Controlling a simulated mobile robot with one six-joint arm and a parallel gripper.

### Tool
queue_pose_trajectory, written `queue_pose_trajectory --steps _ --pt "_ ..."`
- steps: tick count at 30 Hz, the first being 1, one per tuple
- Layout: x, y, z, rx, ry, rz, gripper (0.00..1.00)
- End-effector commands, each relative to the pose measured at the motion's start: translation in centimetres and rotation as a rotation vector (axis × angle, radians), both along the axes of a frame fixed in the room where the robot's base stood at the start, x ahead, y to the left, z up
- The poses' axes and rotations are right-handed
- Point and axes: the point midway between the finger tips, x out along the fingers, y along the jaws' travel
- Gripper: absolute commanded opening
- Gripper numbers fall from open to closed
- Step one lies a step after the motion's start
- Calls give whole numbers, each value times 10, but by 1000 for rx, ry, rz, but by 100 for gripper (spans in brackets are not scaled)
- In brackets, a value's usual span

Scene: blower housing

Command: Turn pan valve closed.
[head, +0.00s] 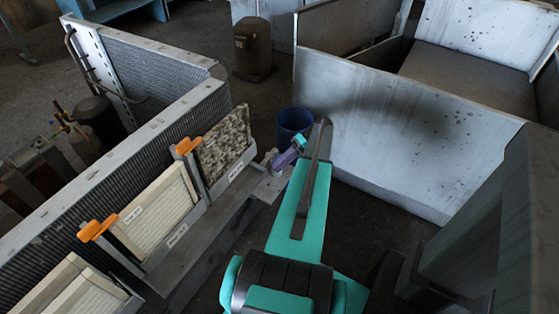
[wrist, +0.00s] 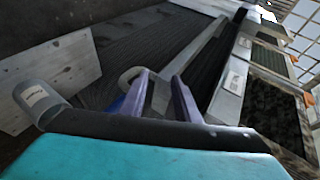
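My gripper (head: 288,156) is at the end of my teal arm in the head view, with purple fingers pointing left and down. It is beside the end of the grey filter rack (head: 225,212). In the wrist view my gripper (wrist: 161,80) has its two purple fingers spread apart, with nothing visibly held. A pale grey fitting (head: 269,157) sits at the rack's end, just left of the fingers in the head view. I cannot tell if it is the pan valve. A grey curved piece (wrist: 130,75) shows behind the left finger in the wrist view. No valve handle is clear.
A blue bin (head: 294,122) stands close behind my gripper. A tank (head: 253,50) stands farther back. Orange clips (head: 97,229) stick out from the framed filters (head: 158,212). A pale metal panel (head: 400,130) bounds the right. Dark floor is open between tank and rack.

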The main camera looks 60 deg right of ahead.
Motion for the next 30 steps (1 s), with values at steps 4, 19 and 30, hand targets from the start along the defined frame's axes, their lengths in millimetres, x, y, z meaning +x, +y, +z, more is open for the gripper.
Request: queue_pose_trajectory --steps 4,19,30 --pt "-9 13 1 -1 0 -1 29" --pt "-38 52 5 -3 2 -2 29" --pt "-50 69 6 -3 2 -1 29"
